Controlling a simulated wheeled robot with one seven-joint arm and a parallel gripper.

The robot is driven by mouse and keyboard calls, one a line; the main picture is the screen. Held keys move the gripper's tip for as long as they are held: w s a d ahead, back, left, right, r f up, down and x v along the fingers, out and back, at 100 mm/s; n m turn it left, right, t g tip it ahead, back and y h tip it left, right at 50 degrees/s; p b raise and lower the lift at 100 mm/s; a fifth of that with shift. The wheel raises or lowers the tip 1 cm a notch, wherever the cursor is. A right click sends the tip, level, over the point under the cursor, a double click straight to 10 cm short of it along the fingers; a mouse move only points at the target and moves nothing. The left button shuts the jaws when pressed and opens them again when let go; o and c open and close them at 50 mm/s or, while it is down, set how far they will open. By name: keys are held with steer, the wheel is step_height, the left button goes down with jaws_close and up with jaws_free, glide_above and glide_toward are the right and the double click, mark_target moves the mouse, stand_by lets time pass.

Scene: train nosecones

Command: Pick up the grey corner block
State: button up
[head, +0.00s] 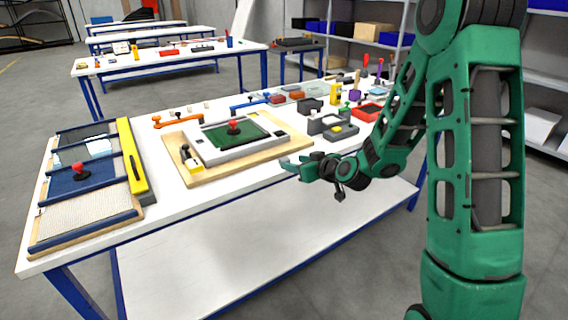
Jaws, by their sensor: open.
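My gripper (290,167) is open and empty. It is in front of the wooden board, near the front edge of the white table (200,235).
A wooden board (182,165) carries a white frame with a green panel and red knob (233,128). A blue-framed mesh tray (75,215) and yellow bar (131,160) lie at left. Several small parts crowd the table's right. Bare tabletop shows along the front.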

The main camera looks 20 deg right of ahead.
mark_target(286, 159)
steer(key=shift+x, duration=3.1)
steer(key=shift+w+d+r, duration=0.1)
steer(key=shift+d+r, duration=0.05)
steer(key=c, duration=1.1)
